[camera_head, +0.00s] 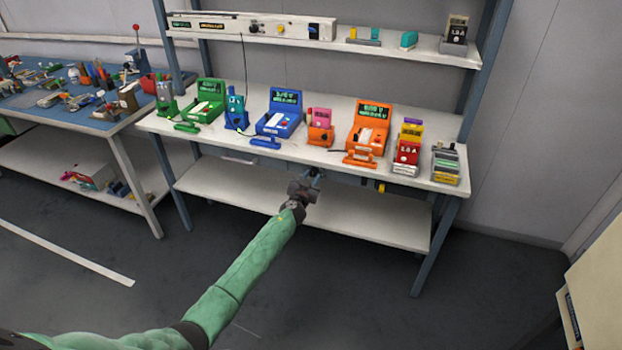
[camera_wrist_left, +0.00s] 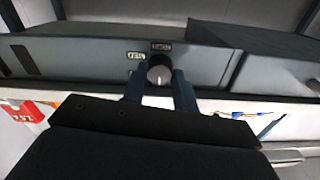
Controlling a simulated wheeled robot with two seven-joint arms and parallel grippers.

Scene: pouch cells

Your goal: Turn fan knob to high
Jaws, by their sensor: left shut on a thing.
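The fan knob (camera_wrist_left: 159,70) is a dark round dial on a grey panel (camera_wrist_left: 80,62) in the left wrist view. Small labels stand to its left and above it in the picture, too small to read surely. A pale mark shows on the knob's lower part. My left gripper (camera_wrist_left: 160,88) is shut on the knob, one blue finger on each side. In the head view my left gripper (camera_head: 313,176) is at the bench's front edge, and the knob is hidden behind it. My right gripper is in neither view.
The white bench (camera_head: 345,97) carries green, blue and orange devices (camera_head: 369,128) with small coloured packs beside them. A lower shelf (camera_head: 375,217) lies under the gripper. A long white unit (camera_head: 285,27) stands on the upper shelf. The floor in front is clear.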

